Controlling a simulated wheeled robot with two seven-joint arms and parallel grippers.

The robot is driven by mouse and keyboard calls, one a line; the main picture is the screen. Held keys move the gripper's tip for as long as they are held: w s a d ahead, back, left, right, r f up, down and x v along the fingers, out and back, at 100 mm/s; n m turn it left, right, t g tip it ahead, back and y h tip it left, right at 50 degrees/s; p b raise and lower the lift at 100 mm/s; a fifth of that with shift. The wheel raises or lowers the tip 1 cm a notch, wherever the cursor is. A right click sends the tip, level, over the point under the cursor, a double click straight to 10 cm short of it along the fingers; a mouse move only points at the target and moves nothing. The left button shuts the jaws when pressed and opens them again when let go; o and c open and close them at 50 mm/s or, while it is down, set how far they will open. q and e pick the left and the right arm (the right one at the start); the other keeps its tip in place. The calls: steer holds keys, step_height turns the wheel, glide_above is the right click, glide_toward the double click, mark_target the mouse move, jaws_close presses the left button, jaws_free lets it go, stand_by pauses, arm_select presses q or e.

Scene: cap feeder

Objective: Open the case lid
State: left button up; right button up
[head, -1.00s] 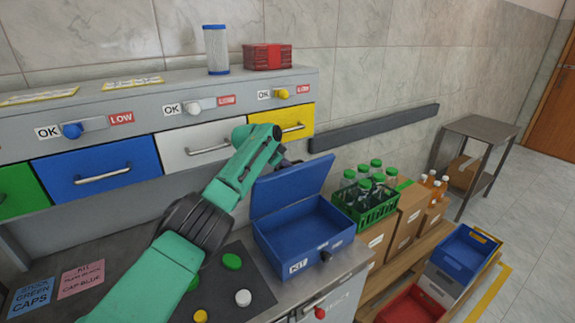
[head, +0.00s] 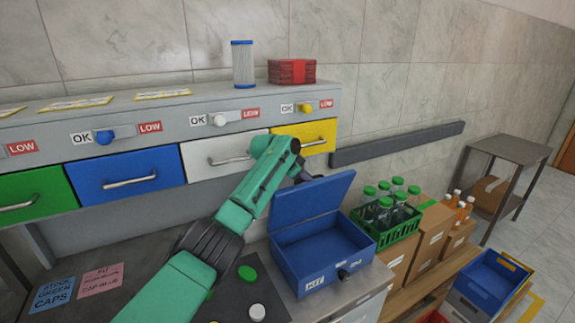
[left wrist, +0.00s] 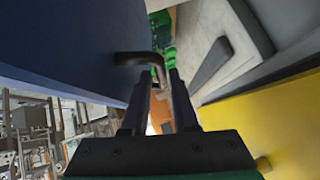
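The blue case (head: 322,262) stands on the grey counter with its inside showing and empty. Its blue lid (head: 312,208) is raised steeply at the back, leaning away from the front latch (head: 344,275). My left gripper (head: 304,176) is at the lid's rear side near the upper edge, and the lid partly hides it. In the left wrist view, the fingers (left wrist: 160,105) are beside a dark blue surface (left wrist: 70,45), seemingly the lid. A dark bent piece (left wrist: 140,58) runs from it to between the fingertips; whether they grip it is unclear. My right gripper is out of view.
Behind my arm are blue (head: 127,174), white (head: 215,155) and yellow (head: 318,135) drawers. A green crate of bottles (head: 388,232) stands close right of the case. Green (head: 247,273) and white (head: 257,312) caps lie on the dark mat left of it.

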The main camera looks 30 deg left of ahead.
arm_select(q)
steer(key=b+v, duration=0.4)
steer(key=v, duration=0.9)
steer(key=shift+a, duration=0.1)
